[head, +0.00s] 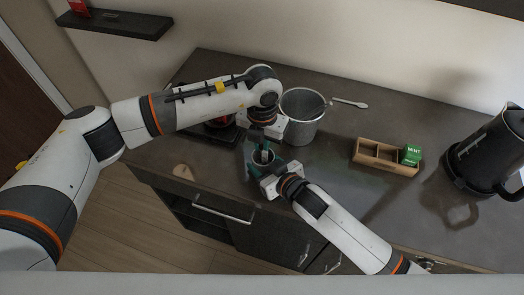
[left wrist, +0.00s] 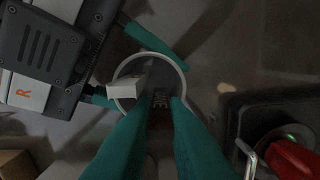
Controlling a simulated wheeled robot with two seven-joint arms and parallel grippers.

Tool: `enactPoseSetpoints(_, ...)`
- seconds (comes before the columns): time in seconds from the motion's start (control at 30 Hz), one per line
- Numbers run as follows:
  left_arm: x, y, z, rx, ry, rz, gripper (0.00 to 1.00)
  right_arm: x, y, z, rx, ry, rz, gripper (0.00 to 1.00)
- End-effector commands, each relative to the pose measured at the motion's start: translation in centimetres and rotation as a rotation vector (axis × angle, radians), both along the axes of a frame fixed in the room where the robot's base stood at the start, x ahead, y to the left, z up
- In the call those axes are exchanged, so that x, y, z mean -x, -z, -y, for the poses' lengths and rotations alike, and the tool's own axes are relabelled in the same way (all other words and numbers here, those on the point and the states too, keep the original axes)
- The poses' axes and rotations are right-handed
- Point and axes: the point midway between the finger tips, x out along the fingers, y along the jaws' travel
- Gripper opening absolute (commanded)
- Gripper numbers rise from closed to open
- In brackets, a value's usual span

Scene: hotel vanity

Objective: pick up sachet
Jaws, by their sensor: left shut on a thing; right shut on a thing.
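My left gripper (head: 262,148) points down over a mug, with its teal fingers close together. In the left wrist view the left fingers (left wrist: 160,108) are shut on a small dark sachet (left wrist: 160,98) with pale lettering, mostly hidden between them. The sachet is over or inside the mug's opening; its depth cannot be told. The pale mug rim (left wrist: 182,80) shows around it. My right gripper (head: 262,168) is shut on the mug, its fingers on either side. A green sachet (head: 411,154) marked mint stands in the right end of a wooden caddy (head: 371,160).
A metal bucket (head: 302,117) stands just behind the grippers, with a white spoon (head: 350,103) beside it. A black kettle (head: 487,155) is at the right. A dark tray with a red item (left wrist: 297,158) lies near the left arm. The counter's right front is clear.

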Motion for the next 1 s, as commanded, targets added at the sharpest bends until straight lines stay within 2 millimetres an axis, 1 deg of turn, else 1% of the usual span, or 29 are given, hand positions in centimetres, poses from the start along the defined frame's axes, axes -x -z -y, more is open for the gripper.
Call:
enactPoseSetpoints(0.17, 0.0, -0.1, 0.0, 0.000, 0.000, 0.001, 0.00, 0.0, 0.0, 0.0, 0.001, 0.000, -0.001, 0.27)
enactPoseSetpoints(0.23, 0.0, -0.4, 0.0, 0.000, 0.000, 0.001, 0.00, 0.0, 0.0, 0.0, 0.001, 0.000, -0.001, 0.27)
enactPoseSetpoints(0.37, -0.1, -2.2, 0.0, 0.002, 0.002, 0.004, 0.00, 0.0, 0.0, 0.0, 0.001, 0.000, -0.001, 0.27)
enactPoseSetpoints(0.47, -0.1, -4.5, 0.0, 0.002, 0.001, 0.006, 0.00, 0.0, 0.0, 0.0, 0.001, 0.000, -0.001, 0.27)
enactPoseSetpoints(0.6, -0.1, -8.4, 0.0, 0.002, 0.002, 0.007, 0.00, 0.0, 0.0, 0.0, 0.001, 0.000, -0.001, 0.27)
enactPoseSetpoints(0.8, -0.1, -13.6, 0.0, 0.000, 0.001, 0.005, 0.00, 0.0, 0.1, 0.0, 0.001, 0.000, -0.001, 0.27)
enactPoseSetpoints(0.9, -0.1, -15.5, 0.0, 0.001, 0.001, 0.004, 0.00, 0.0, 0.1, 0.0, 0.001, 0.000, -0.001, 0.27)
enactPoseSetpoints(1.0, 0.0, -16.8, 0.0, 0.000, 0.000, 0.002, 0.00, 0.0, 0.1, 0.0, 0.001, 0.000, -0.001, 0.27)
